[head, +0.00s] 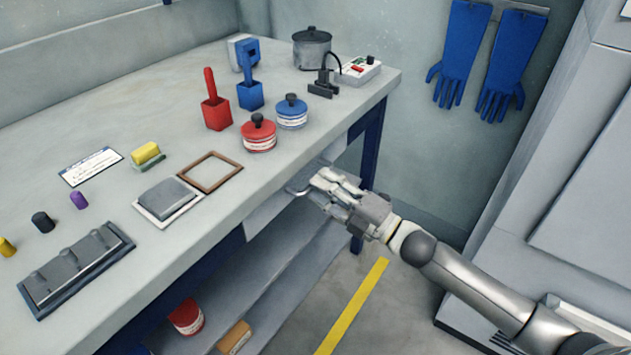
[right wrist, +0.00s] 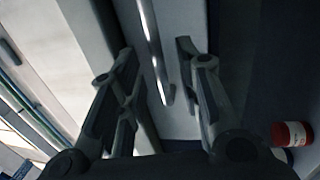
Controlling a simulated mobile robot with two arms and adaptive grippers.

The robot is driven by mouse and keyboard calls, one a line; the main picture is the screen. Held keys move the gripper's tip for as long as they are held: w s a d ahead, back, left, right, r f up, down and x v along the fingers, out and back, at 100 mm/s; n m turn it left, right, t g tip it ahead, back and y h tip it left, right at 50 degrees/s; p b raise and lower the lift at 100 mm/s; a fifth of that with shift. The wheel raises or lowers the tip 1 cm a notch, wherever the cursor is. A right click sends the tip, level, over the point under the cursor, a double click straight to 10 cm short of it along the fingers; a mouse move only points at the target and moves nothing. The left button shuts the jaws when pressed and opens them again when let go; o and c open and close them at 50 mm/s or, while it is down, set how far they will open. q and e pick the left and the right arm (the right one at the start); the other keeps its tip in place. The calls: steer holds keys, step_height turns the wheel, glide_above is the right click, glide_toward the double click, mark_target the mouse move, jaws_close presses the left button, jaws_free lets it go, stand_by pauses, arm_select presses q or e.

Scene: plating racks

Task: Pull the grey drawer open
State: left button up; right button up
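The grey drawer (head: 266,212) sits under the workbench top, and its light front shows below the bench edge. Its metal bar handle (head: 297,191) sticks out near my right gripper (head: 322,184). In the right wrist view the handle (right wrist: 153,50) runs between the two spread fingers of the right gripper (right wrist: 155,52), with a visible gap on each side. The drawer front (right wrist: 183,18) lies behind it. The right gripper is open and holds nothing. It partly hides the drawer front in the head view. My left gripper is not in view.
The workbench (head: 120,235) carries a red canister (head: 258,134), a blue canister (head: 292,112), a pot (head: 311,48) and other items. A lower shelf (head: 255,290) holds a red can (head: 187,317) and an orange box (head: 234,338). Floor in front is clear.

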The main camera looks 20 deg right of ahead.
steer(key=shift+x, duration=1.35)
jaws_close()
